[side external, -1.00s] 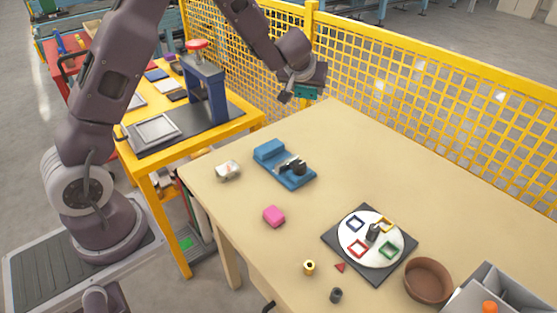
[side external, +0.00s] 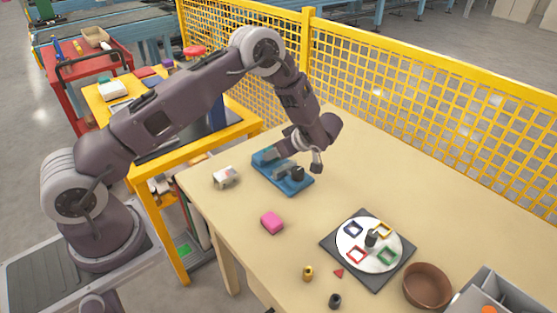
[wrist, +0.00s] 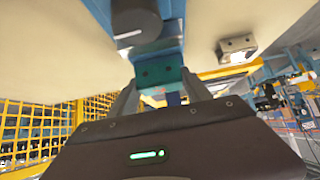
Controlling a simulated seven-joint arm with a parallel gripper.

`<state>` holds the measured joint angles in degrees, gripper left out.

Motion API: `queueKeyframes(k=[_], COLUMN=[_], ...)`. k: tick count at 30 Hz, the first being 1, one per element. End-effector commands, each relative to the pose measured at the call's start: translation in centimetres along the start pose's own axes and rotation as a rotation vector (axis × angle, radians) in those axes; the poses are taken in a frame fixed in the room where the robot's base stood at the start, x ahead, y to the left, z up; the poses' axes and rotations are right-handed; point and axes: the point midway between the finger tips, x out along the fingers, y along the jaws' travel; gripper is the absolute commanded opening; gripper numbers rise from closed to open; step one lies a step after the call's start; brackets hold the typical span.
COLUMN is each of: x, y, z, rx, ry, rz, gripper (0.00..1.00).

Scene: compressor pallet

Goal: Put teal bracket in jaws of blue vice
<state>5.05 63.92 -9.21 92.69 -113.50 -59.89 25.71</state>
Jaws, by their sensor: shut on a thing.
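The teal bracket (wrist: 160,72) is between the two fingers of my gripper (wrist: 158,86) in the wrist view, and the gripper is shut on it. The blue vice (side external: 297,187) stands on the table; its body (wrist: 171,32) shows directly beyond the bracket in the wrist view. In the side view my gripper (side external: 285,143) is low over the back part of the vice. There the hand and arm hide the bracket, and I cannot tell whether it touches or sits between the jaws. A dark round part (side external: 298,173) is at the vice's front.
A white-grey block (side external: 226,177) lies left of the vice and a pink block (side external: 272,222) in front. A round plate with coloured frames (side external: 370,243), a brown bowl (side external: 427,285) and small parts lie further right. Yellow mesh fencing (side external: 430,110) runs behind the table.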

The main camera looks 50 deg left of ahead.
Motion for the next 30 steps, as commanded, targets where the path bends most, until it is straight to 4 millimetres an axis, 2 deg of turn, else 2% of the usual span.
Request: queueKeyframes(k=[5,15,16,18,19,27,30], x=[2.1,2.4,2.4,2.4,2.4,2.4,1.7], y=[0.0,0.0,0.1,0.1,0.1,0.1,0.1], z=[2.2,2.5,2.5,2.5,2.5,2.4,2.2], rx=[0.004,0.001,0.001,0.001,0.001,0.002,0.002], ry=[0.001,0.0,-0.001,-0.001,-0.001,-0.001,-0.002], rz=[0.001,0.002,0.002,0.002,0.002,0.002,0.005], gripper=[0.05,0.05,0.6,0.74,0.78,0.78,0.78])
